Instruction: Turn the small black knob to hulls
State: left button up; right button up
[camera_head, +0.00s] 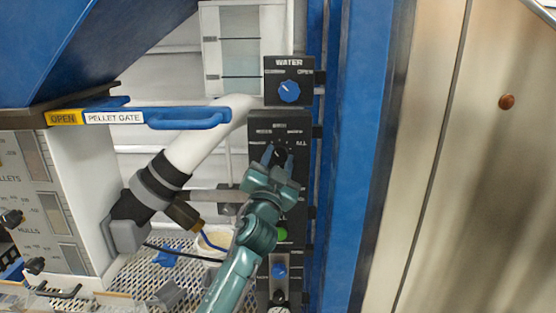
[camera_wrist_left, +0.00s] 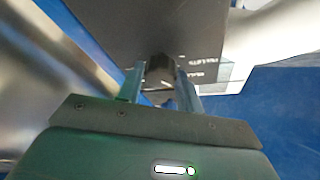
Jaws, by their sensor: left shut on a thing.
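A black knob (camera_head: 281,154) sits on a dark control panel (camera_head: 262,124) below the water unit. Small white labels surround it; one at the right seems to read ALL, and the others are too small to read. My left gripper (camera_head: 276,157) is shut on this knob, reaching up from below. In the left wrist view the dark knob (camera_wrist_left: 160,70) sits between the two fingers of the gripper (camera_wrist_left: 162,88). The knob's pointer is hidden, so its setting cannot be told. My right gripper is out of view.
A blue WATER knob (camera_head: 289,91) is just above. A green button (camera_head: 281,234) and another blue knob (camera_head: 279,270) are below. The blue pellet gate handle (camera_head: 190,118) and a white pipe (camera_head: 205,138) lie left. A blue post (camera_head: 350,150) stands close right.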

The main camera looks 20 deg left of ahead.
pick_arm(q)
jog(key=o, duration=1)
jog(key=shift+s+f, duration=0.2)
jog(key=shift+s, duration=0.2)
jog(key=b+v, duration=0.3)
jog(key=v, duration=0.9)
jog(key=shift+s+r, duration=0.15)
